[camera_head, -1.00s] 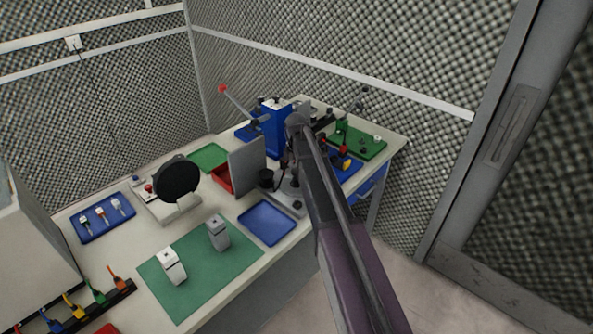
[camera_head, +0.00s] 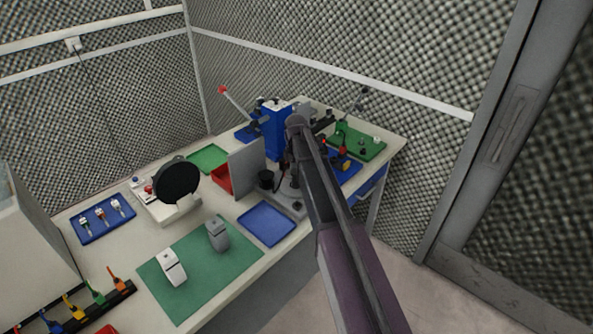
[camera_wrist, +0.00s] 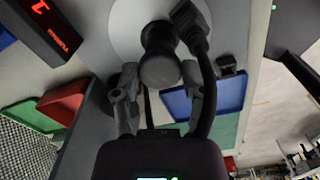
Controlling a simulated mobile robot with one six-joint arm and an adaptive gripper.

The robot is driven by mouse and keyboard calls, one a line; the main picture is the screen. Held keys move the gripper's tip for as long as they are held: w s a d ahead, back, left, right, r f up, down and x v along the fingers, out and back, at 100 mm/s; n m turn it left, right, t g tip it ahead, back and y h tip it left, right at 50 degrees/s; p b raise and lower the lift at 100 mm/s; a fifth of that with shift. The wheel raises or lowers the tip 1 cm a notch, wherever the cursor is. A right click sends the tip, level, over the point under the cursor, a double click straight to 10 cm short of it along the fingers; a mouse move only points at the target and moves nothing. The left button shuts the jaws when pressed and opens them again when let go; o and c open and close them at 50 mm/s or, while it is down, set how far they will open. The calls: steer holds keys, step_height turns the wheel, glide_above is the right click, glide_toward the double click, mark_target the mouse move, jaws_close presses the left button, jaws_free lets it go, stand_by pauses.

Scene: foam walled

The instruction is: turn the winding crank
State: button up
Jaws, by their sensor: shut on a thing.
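The crank's dark round knob (camera_wrist: 160,66) is in the upper middle of the wrist view, over a pale round disc (camera_wrist: 122,35). My gripper (camera_wrist: 161,78) has one finger on each side of this knob and is shut on it. A black cable runs down past the right finger. In the head view my arm hides most of the crank and the gripper. The grey winder base (camera_head: 292,207) shows beside the arm, with a black cylinder (camera_head: 266,180) on its left.
A grey upright panel (camera_head: 246,166) stands left of the winder, and a blue press (camera_head: 273,130) behind it. A blue tray (camera_head: 266,223) lies in front. Green mats, a round black disc (camera_head: 176,180) and small devices fill the left bench. Floor is open at right.

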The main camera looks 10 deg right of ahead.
steer(key=shift+m, duration=0.3)
steer(key=shift+m, duration=6.7)
steer(key=shift+w+m, duration=0.1)
steer(key=shift+m, duration=20.5)
